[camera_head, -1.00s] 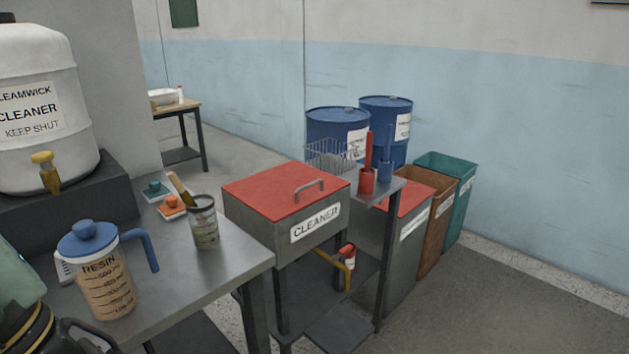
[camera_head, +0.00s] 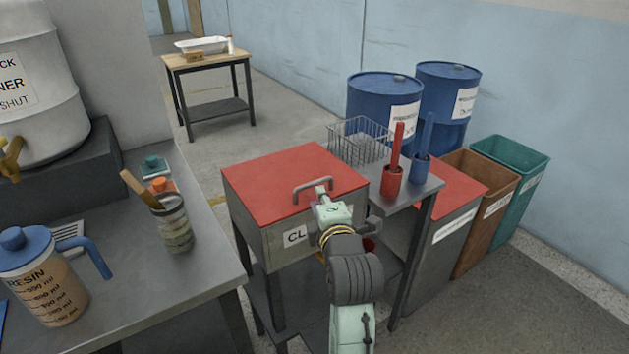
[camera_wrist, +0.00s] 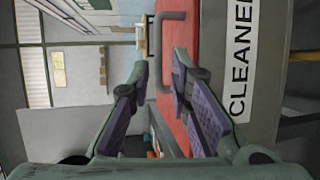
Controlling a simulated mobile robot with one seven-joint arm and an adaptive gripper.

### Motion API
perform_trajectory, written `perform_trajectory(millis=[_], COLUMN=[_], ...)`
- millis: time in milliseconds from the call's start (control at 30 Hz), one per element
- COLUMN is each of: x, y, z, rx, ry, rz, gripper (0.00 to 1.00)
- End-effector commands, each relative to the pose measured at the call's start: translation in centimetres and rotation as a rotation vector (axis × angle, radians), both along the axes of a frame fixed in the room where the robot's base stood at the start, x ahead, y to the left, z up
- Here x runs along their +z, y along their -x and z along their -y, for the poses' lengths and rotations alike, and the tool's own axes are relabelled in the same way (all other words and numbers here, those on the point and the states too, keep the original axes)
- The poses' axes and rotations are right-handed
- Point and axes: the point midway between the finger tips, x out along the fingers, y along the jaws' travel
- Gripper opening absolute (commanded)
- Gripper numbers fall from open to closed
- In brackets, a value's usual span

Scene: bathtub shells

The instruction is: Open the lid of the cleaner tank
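The cleaner tank is a grey box (camera_head: 275,243) on a dark stand, its label partly hidden by my arm. Its flat red lid (camera_head: 262,178) is shut. A grey bar handle (camera_head: 312,184) stands near the lid's front edge. In the head view my gripper (camera_head: 321,190) is at the handle, coming from the front. In the wrist view my gripper (camera_wrist: 160,62) is open, with two purple-padded fingers apart. The handle (camera_wrist: 158,55) shows between and beyond the fingertips; I cannot tell whether they touch it. The red lid (camera_wrist: 178,120) and CLEANER label (camera_wrist: 241,60) show too.
Right of the tank, a shelf holds a wire basket (camera_head: 357,141), a red holder (camera_head: 392,180) and a blue holder (camera_head: 421,168). A grey bench (camera_head: 195,275) with a resin jug (camera_head: 45,285) and a brush jar (camera_head: 173,225) stands left. Bins and blue drums stand beyond.

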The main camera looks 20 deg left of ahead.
Motion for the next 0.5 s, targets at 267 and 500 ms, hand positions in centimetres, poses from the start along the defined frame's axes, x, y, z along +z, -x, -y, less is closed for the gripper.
perform_trajectory(millis=[267,500], x=[-0.7,-1.4], y=[-4.6,-7.0], z=[-2.8,-4.1], rx=[0.003,0.003], ry=[0.000,-0.002], rz=[-0.003,0.001], gripper=[0.18,0.18])
